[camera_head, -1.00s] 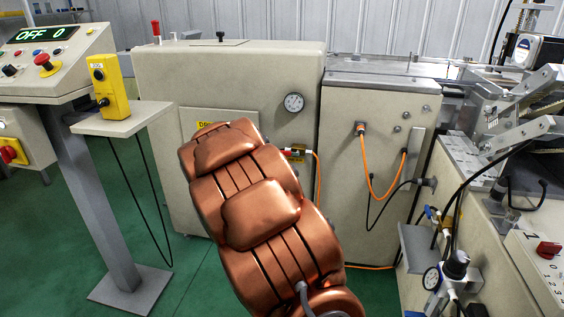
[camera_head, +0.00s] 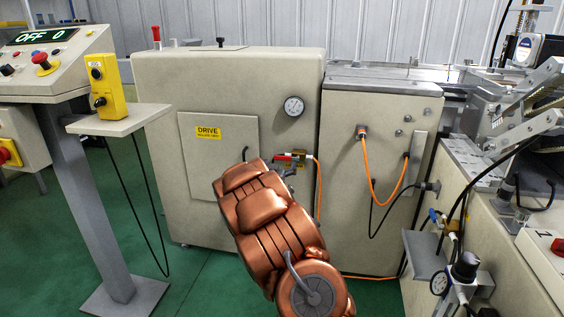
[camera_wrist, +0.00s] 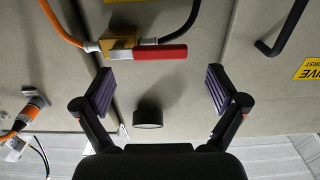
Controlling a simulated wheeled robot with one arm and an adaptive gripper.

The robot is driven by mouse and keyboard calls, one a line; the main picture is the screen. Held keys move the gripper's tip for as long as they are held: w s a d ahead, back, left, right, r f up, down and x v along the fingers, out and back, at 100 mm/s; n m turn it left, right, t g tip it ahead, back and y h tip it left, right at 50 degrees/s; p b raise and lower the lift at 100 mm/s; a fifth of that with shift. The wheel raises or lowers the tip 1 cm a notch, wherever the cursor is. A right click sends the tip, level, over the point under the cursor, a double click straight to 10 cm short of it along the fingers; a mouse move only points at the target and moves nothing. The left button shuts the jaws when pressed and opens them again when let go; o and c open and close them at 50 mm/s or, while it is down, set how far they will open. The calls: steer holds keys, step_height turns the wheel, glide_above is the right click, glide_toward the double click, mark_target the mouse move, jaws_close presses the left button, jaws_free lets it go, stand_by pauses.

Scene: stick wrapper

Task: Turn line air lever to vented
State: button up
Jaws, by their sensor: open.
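A red lever (camera_wrist: 160,53) sits on a brass valve (camera_wrist: 120,44) on the machine's beige front, between an orange hose and a black hose. In the wrist view the lever lies nearly level, roughly in line with the hoses. In the head view the red lever (camera_head: 284,157) also looks level, below the round gauge, with my arm close beneath it. My gripper (camera_wrist: 160,92) is open and empty. Its two fingers are spread wide, and the lever appears ahead of the gap, apart from both fingers. In the head view my arm hides most of the gripper.
A round gauge (camera_head: 293,106) is above the valve. A cabinet door with a yellow DRIVE label (camera_head: 208,133) is left of it. An orange cable (camera_head: 370,180) loops at the right. A pedestal console (camera_head: 55,60) stands left and a regulator (camera_head: 464,266) lower right.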

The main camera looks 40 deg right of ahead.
mark_target(283, 158)
steer(key=shift+b+x, duration=0.35)
steer(key=shift+x, duration=1.85)
steer(key=shift+c, duration=0.4)
steer(key=c, duration=1.6)
